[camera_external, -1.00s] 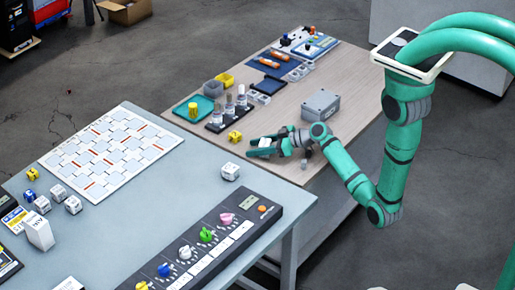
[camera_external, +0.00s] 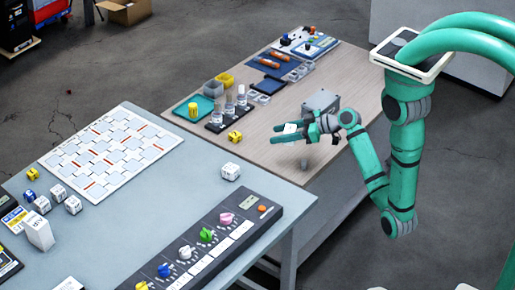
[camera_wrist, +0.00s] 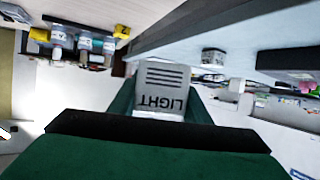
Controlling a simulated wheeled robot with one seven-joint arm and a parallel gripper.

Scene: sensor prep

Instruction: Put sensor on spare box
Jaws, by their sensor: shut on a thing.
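My gripper (camera_external: 279,133) is shut on a small light-grey sensor (camera_external: 291,128), held in the air above the wooden table. In the wrist view, the sensor (camera_wrist: 163,88) sits between my green fingers, with dark slots and the word LIGHT upside down on its face. A grey lidded box (camera_external: 320,101), which looks like the spare box, stands on the wooden table just behind my gripper in the external view. My wrist partly covers its lower part. I cannot make the box out in the wrist view.
A yellow cube (camera_external: 235,136) and a black rack of bottles (camera_external: 229,118) stand left of my gripper. A white cube (camera_external: 230,171) and a knob panel (camera_external: 210,245) are on the nearer grey table.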

